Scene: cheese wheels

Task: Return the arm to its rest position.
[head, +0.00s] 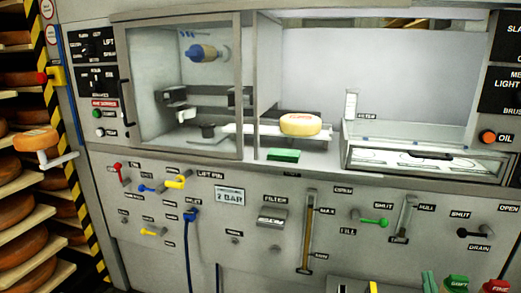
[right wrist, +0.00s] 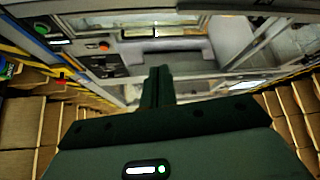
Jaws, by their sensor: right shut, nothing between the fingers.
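My right gripper (right wrist: 158,88) shows in the right wrist view as dark green fingers pressed together, with nothing between them. The fingers point away from the camera toward the machine and touch nothing that I can make out. In the head view, a small green shape (head: 429,283) at the bottom edge, right of the middle, looks like the tip of this gripper; most of the arm is out of frame. My left gripper is in neither view.
The grey machine front (head: 255,215) carries levers and knobs. A pale cheese wheel (head: 301,124) sits in its open bay, behind a green block (head: 284,155). Shelves of cheese wheels (head: 18,208) stand at the left. A red button (head: 496,286) is at the lower right.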

